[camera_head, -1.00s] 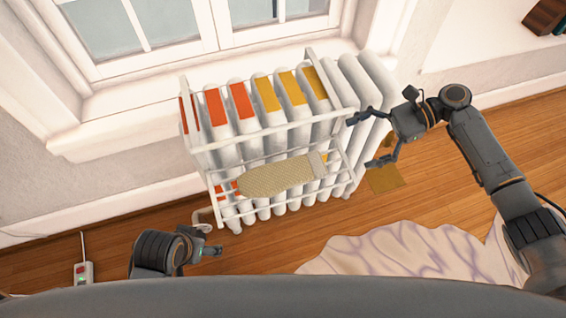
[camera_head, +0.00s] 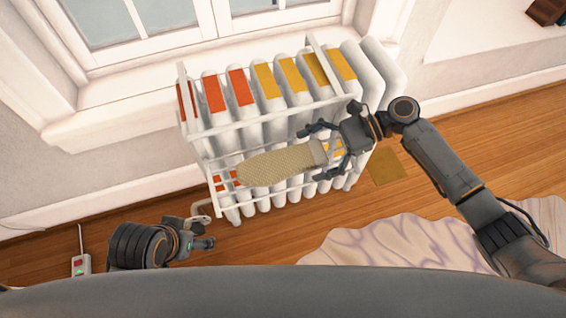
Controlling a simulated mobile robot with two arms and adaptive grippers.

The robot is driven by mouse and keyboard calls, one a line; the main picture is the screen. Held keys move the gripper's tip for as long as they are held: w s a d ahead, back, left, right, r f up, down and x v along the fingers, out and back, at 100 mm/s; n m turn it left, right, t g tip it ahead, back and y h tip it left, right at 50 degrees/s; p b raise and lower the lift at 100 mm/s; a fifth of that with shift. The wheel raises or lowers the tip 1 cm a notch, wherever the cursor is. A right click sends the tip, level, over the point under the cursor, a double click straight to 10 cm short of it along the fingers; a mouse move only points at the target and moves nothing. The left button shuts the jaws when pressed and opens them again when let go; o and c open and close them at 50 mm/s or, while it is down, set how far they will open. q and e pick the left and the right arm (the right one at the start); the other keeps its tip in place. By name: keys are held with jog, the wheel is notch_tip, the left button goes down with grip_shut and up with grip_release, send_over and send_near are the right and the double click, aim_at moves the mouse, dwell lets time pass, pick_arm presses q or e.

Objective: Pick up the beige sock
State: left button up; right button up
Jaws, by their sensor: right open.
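The beige sock (camera_head: 275,166) lies along the lower shelf of the white rack on the radiator, its pale cuff at the right end. My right gripper (camera_head: 310,152) is open, and its two fingers reach in from the right on either side of the cuff end. I cannot tell whether the fingers touch the sock. My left gripper (camera_head: 203,243) is low at the left, below the radiator and away from the sock. Its fingers are too small and edge-on to tell open from shut.
The white radiator (camera_head: 381,85) stands under the window, with a white rail rack (camera_head: 265,126) in front. Red patches (camera_head: 213,92) and yellow patches (camera_head: 292,82) show at its top. A pale patterned cloth (camera_head: 400,240) lies on the wooden floor, and a power strip (camera_head: 81,265) at the left.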

jog(key=c, duration=1.3)
jog(key=shift+o, duration=0.2)
